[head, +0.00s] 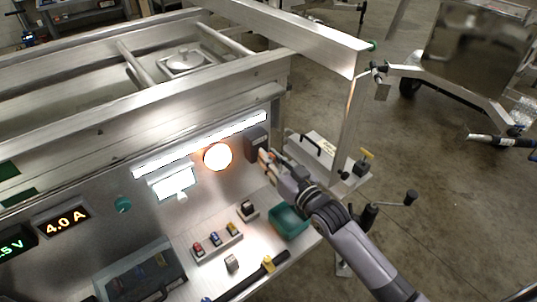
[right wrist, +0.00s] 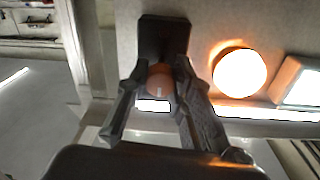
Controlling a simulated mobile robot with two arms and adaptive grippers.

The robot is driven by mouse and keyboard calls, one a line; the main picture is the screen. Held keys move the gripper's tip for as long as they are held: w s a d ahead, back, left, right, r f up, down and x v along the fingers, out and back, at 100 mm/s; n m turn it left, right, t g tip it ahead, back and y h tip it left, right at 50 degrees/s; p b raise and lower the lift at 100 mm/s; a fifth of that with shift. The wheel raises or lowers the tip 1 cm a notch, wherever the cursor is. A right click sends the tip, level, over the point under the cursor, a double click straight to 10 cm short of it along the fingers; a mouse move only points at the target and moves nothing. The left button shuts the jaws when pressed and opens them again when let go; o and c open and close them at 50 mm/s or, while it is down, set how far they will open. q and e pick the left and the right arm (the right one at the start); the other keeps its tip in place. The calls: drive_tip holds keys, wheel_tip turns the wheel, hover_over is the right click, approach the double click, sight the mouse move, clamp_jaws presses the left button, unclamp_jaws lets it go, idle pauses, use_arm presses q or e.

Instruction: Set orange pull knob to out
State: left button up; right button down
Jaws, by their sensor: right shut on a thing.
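The orange pull knob (right wrist: 160,82) shows in the right wrist view, in front of a dark box (right wrist: 163,38) on the metal panel. My right gripper (right wrist: 159,84) has its two fingers on either side of the knob and is shut on it. In the head view the right gripper (head: 266,158) reaches the dark box (head: 257,143) at the panel's right end, and the fingers hide most of the knob. How far the knob stands out cannot be told. My left gripper is not in view.
A glowing round lamp (head: 218,156) and a lit white display (head: 173,181) are left of the box. A green tray (head: 288,221) and a row of small switches (head: 217,242) lie below. A metal post (head: 348,125) stands to the right; the floor beyond is open.

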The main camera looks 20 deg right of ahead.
drive_tip(key=shift+v, duration=0.8)
drive_tip(key=c, duration=1.4)
unclamp_jaws()
drive_tip(key=shift+o, duration=0.2)
drive_tip(key=v, duration=1.2)
